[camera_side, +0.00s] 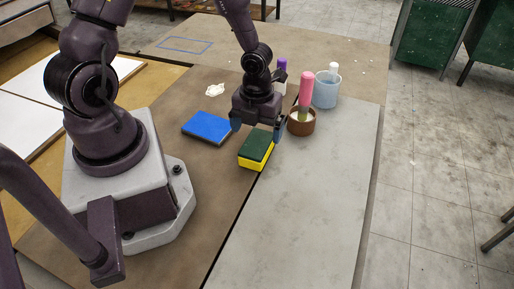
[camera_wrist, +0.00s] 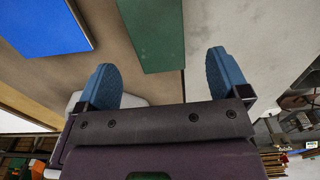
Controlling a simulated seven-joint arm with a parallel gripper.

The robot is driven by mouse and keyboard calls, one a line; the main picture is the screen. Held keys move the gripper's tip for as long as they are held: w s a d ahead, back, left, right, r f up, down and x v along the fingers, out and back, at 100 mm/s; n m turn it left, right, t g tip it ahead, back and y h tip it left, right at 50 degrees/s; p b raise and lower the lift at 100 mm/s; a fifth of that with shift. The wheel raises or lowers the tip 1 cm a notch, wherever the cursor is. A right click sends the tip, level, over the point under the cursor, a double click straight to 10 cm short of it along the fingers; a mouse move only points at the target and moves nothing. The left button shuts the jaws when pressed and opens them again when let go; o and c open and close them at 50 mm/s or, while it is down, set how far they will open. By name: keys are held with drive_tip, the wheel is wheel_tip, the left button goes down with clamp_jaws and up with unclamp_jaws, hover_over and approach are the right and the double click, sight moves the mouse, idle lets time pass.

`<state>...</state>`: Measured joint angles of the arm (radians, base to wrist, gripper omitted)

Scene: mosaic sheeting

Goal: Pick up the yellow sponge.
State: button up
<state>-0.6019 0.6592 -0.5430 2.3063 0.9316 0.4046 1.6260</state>
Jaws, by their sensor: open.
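The yellow sponge (camera_side: 256,166) has a dark green top layer and lies flat on the table near the dark seam. In the wrist view its green top (camera_wrist: 152,35) shows at the top edge, partly cut off. My gripper (camera_side: 257,129) is open and empty. In the side view its fingers are just behind the sponge and seem to be above it. In the wrist view the blue fingertips (camera_wrist: 165,80) stand wide apart, with the sponge ahead of them and between their lines. I cannot tell the exact height gap; I see no contact.
A blue flat block (camera_side: 208,127) lies left of the sponge. A brown pot (camera_side: 301,125) with a pink-handled tool (camera_side: 306,88) stands close right of my gripper, with a pale blue cup (camera_side: 326,92) behind. A crumpled white piece (camera_side: 215,90) lies further back. The grey front right surface is clear.

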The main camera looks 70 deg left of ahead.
sight(257, 143)
drive_tip(key=shift+w+a+f, duration=0.1)
drive_tip(key=shift+f, duration=1.7)
drive_tip(key=shift+a+f, duration=0.1)
drive_tip(key=shift+f, duration=1.65)
drive_tip(key=c, duration=1.1)
drive_tip(key=shift+r, duration=0.15)
wheel_tip(257, 143, up, 10)
drive_tip(key=shift+f, duration=0.1)
